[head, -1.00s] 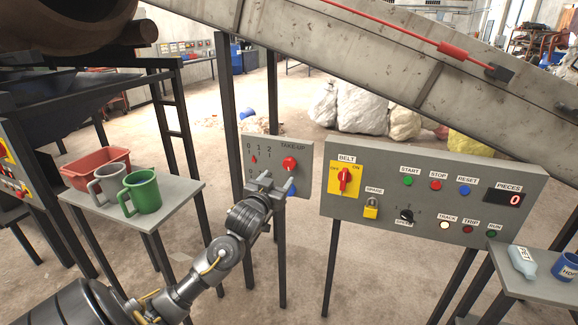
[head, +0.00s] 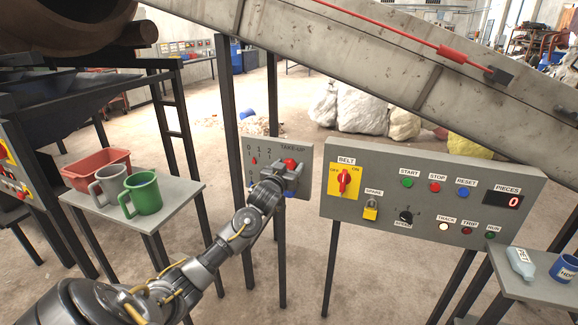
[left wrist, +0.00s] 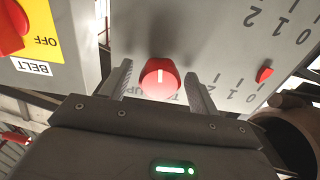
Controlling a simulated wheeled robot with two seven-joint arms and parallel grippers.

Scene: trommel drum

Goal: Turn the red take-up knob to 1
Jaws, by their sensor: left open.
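The red take-up knob (left wrist: 160,78) is on the grey take-up panel (left wrist: 216,45), with a white pointer line on its face. My left gripper (left wrist: 160,88) is open, with one finger on each side of the knob and a visible gap to it in the left wrist view. In the head view my left gripper (head: 288,178) is in front of the panel's right part and covers the lower part of the knob (head: 290,162). A small red pointer (left wrist: 264,74) stands by a printed 0, 1, 2 scale on the panel. My right gripper is not in view.
The belt panel (head: 450,170) with its switch, buttons and lamps stands close to the right. A shelf (head: 190,197) with a green mug (head: 143,193), a grey mug and a red bin is to the left. The sloping conveyor (head: 380,65) runs above.

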